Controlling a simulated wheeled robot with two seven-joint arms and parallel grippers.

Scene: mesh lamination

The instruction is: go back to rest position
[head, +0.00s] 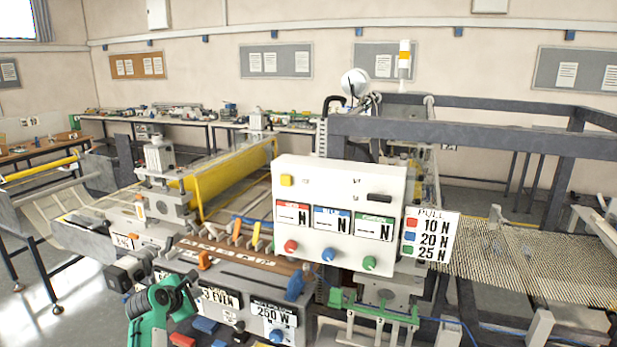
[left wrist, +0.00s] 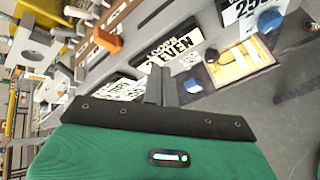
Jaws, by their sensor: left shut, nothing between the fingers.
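My left gripper (head: 187,281) is at the lower left of the head view, at the end of my green and black arm, in front of the machine's lower front panel. In the left wrist view its dark fingers (left wrist: 158,86) are together with nothing between them. They appear over the panel with the "EVEN" label (left wrist: 172,47), with no clear contact. My right gripper is not in view.
The grey control panel (head: 232,290) with labels and coloured knobs lies close to my left gripper. A white box (head: 340,183) with three "N" displays stands to the right. Orange levers (head: 236,228) and a yellow roller (head: 232,170) are behind. Open floor (head: 70,325) lies left.

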